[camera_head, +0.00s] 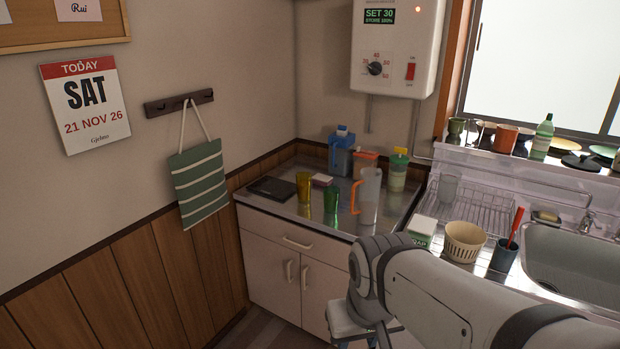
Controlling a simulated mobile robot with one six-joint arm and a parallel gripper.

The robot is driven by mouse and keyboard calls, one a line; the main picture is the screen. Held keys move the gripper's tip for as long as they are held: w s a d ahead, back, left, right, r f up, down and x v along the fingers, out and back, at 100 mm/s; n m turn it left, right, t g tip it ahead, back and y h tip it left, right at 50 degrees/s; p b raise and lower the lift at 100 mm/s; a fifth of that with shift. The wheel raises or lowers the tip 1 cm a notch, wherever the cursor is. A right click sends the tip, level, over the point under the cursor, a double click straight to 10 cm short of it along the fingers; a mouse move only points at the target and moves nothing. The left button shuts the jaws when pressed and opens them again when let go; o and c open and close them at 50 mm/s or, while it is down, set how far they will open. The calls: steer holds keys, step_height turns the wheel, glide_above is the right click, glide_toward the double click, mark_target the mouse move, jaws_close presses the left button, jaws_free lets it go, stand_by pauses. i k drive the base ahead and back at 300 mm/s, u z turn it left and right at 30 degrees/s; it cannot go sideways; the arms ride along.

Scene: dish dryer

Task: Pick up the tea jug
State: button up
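The frame does not settle which one is the tea jug. My gripper (361,341) hangs in front of the cabinet, below counter height and apart from the jugs. The bottom picture edge cuts off its fingers, so its opening is unclear.
Yellow (304,190) and green (331,199) glasses stand left of the clear jug, near a dark flat tray (271,188). A carton (421,231), cream basket (464,242) and dish rack (478,205) are right, beside the sink (570,265).

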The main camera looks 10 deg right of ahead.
mark_target(370, 181)
steer(key=z, duration=0.25)
steer(key=i, duration=1.6)
steer(key=z, duration=0.7)
steer(key=k, duration=0.75)
steer(key=z, duration=0.2)
steer(key=i, duration=0.8)
steer(key=u, duration=0.1)
